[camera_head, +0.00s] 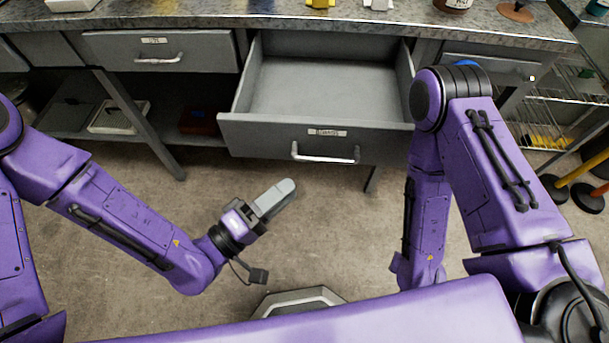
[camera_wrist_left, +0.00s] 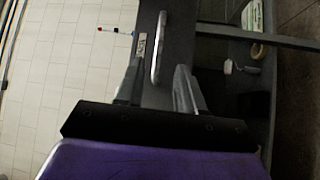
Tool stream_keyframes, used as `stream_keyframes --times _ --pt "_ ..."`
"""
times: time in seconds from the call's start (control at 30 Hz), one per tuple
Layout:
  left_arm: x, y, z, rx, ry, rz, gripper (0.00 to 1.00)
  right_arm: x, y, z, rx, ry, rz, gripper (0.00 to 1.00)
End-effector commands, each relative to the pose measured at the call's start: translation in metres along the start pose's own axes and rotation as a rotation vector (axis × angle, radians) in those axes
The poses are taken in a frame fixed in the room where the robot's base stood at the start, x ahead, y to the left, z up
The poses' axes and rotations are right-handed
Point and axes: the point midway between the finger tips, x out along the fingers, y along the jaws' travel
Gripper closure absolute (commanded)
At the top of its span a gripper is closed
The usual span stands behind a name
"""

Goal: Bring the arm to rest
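My left gripper (camera_head: 285,188) is in front of and below the open grey drawer (camera_head: 318,137), apart from its handle (camera_head: 325,155). In the left wrist view the two fingers of my left gripper (camera_wrist_left: 158,82) stand apart with nothing between them. The drawer handle (camera_wrist_left: 159,47) shows beyond the fingertips there. My right arm (camera_head: 423,220) is bent, its elbow by the drawer's right side and its forearm pointing down. My right gripper is out of sight.
The drawer is pulled out from under the workbench (camera_head: 200,22) and looks empty. A closed drawer (camera_head: 160,52) is to its left. A wire rack (camera_head: 555,100) and round-based posts (camera_head: 588,197) stand at the right.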

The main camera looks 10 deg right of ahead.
Motion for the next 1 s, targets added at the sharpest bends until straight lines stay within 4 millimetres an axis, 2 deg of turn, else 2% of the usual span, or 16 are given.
stream_keyframes --times 0.17,0.67,0.73,0.77,0.87,0.97,1.0 --pt "-0.013 0.001 0.000 -0.001 0.000 0.000 0.62 -0.001 0.000 0.000 0.000 0.000 0.000 0.57" --pt "-0.012 0.001 0.000 0.002 -0.001 0.001 0.62 -0.001 0.000 0.000 0.000 0.000 0.000 0.57" --pt "-0.012 -0.004 0.001 0.040 -0.005 -0.025 0.62 -0.001 0.000 0.000 0.000 0.000 0.000 0.57" --pt "-0.013 -0.011 -0.002 0.059 0.006 -0.057 0.62 -0.001 0.000 0.000 0.000 0.000 0.000 0.57" --pt "-0.026 -0.055 -0.022 0.137 0.081 -0.282 0.62 -0.001 0.000 -0.001 0.000 0.000 0.000 0.57" --pt "-0.076 -0.121 -0.041 0.196 0.149 -0.665 0.62 -0.010 0.001 -0.004 0.000 0.000 0.000 0.57" --pt "-0.105 -0.143 -0.046 0.207 0.166 -0.822 0.62 -0.014 0.001 -0.006 0.000 0.000 0.000 0.57"
